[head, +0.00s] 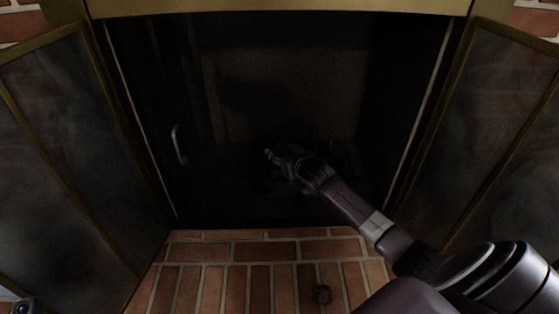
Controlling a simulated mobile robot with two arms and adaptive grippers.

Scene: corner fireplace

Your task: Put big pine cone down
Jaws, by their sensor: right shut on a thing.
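My right gripper (276,164) reaches into the dark opening of the fireplace, its arm coming in from the lower right. It is shut on a dark thing, taken to be the big pine cone, whose outline is lost in the shadow. I cannot tell whether that thing touches anything below it. My left gripper is not clearly in view.
Glass doors with brass frames stand open at the left (60,140) and right (490,130). A metal handle (179,145) shows at the opening's left side. A brass-coloured strip (280,8) crosses the top. Dark shapes inside the firebox are hard to make out.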

